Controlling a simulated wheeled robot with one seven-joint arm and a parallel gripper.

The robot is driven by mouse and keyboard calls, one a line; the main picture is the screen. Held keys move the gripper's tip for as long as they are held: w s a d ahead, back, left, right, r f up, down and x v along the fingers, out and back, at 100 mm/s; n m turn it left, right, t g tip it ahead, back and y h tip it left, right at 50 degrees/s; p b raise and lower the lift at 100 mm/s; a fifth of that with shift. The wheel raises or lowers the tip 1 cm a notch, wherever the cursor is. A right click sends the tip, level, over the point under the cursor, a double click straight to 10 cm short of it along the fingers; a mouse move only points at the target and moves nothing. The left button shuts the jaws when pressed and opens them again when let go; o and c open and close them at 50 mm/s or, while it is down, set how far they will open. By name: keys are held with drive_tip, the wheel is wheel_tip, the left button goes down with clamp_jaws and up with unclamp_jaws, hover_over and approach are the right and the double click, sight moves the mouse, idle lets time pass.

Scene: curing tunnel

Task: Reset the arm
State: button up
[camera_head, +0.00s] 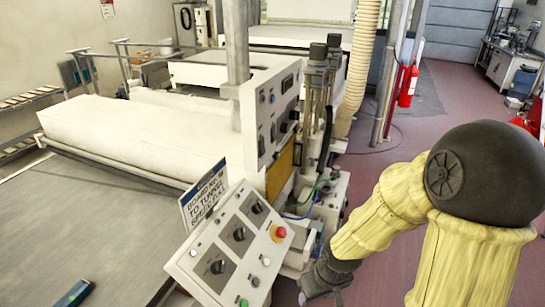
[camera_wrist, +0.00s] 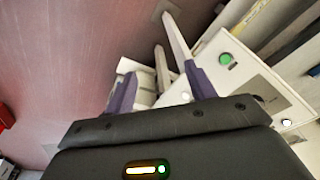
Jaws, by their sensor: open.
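In the wrist view my gripper (camera_wrist: 158,80) has its two purple fingers spread apart, with no object clearly held between them. Past the fingertips, to the right, is the sloped control panel (camera_wrist: 250,80) with a green button (camera_wrist: 225,58). In the head view my yellow-sleeved arm reaches from the right down to the lower middle. Its dark wrist end is low in the picture, just right of the control panel (camera_head: 215,262); the fingers are not clear there.
The panel carries knobs and a red button (camera_head: 278,232). A sign (camera_head: 204,200) stands beside it, and an upright control box (camera_head: 275,105) is behind it. A grey conveyor belt (camera_head: 75,225) is at left. Red floor (camera_head: 375,185) is open behind my arm; a fire extinguisher (camera_head: 408,85) stands farther back.

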drive_tip(key=s+d+r+m+h+b, duration=0.1)
drive_tip(key=s+d+r+m, duration=0.2)
drive_tip(key=d+r+m, duration=0.1)
drive_tip(key=shift+d+r+t, duration=0.35)
drive_tip(key=shift+r+t, duration=0.05)
